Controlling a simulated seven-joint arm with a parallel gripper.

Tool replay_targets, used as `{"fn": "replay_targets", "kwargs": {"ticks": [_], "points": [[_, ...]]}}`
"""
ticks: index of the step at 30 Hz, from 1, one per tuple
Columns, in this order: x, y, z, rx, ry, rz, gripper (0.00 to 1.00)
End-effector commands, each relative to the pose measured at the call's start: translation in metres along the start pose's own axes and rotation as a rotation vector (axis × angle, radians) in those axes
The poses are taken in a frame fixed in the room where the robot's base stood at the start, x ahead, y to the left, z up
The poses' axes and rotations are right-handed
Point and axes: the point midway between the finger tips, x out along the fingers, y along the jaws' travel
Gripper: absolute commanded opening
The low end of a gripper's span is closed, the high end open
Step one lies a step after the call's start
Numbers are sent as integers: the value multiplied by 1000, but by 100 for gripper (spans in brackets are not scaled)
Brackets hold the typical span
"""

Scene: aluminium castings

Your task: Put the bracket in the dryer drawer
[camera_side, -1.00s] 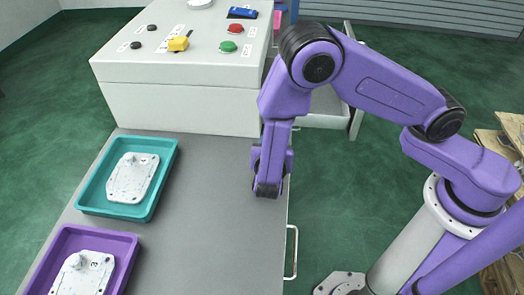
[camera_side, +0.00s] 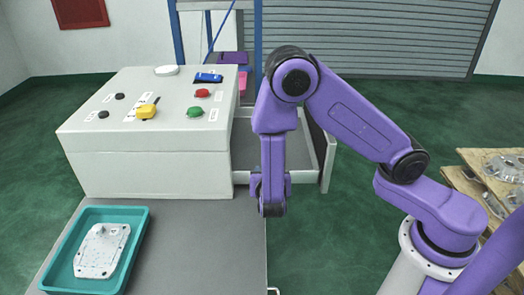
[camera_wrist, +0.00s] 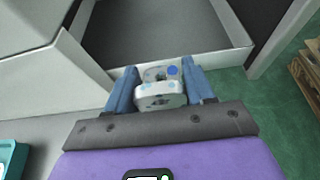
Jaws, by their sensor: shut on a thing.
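My gripper (camera_side: 271,207) points down near the bench's right edge, at the near side of the open drawer. In the wrist view its two blue fingers (camera_wrist: 161,90) are shut on the bracket (camera_wrist: 160,97), a small pale metal casting with blue spots. The bracket is hidden behind the fingers in the side view. The dryer drawer (camera_side: 245,145) stands pulled out to the right of the white cabinet. In the wrist view the drawer's near wall (camera_wrist: 215,56) lies just ahead of the bracket, and the visible drawer floor is empty.
The white cabinet (camera_side: 150,172) with knobs and buttons is left of the drawer. A teal tray (camera_side: 140,225) holding a flat casting (camera_side: 102,250) sits on the grey bench (camera_side: 195,245). A wooden pallet with castings (camera_side: 480,190) stands far right.

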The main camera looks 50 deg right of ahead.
Motion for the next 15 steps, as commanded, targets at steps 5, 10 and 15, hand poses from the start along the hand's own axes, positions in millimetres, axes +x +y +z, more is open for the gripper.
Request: {"fn": "replay_targets", "kwargs": {"ticks": [5, 10, 15], "points": [[80, -10, 35, 8, -1, -14, 16], [144, -32, 67, 6, -1, -11, 16], [186, -56, 89, 2, -1, -5, 16]]}}
